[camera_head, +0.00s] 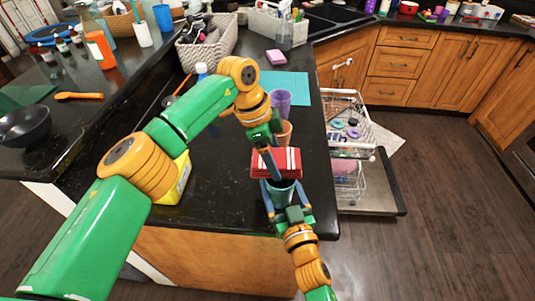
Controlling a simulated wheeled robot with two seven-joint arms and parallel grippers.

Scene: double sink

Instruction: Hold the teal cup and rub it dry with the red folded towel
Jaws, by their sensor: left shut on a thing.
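The red folded towel (288,161), with pale stripes, is in my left gripper (270,160), which is shut on it. The towel is just above and behind the teal cup (284,186) and overlaps its top in the picture, so I cannot tell whether they touch. The cup is near the front right corner of the black counter. My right gripper (286,196) comes from below with one blue finger on each side of the cup and appears shut on it. The towel hides part of the cup's rim.
Behind the towel stand a brown cup (285,133) and a purple cup (281,103), near a teal mat (291,86). A yellow bottle (180,178) is partly behind my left arm. The open dishwasher (350,150) is right of the counter edge. A grey basket (208,45) stands farther back.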

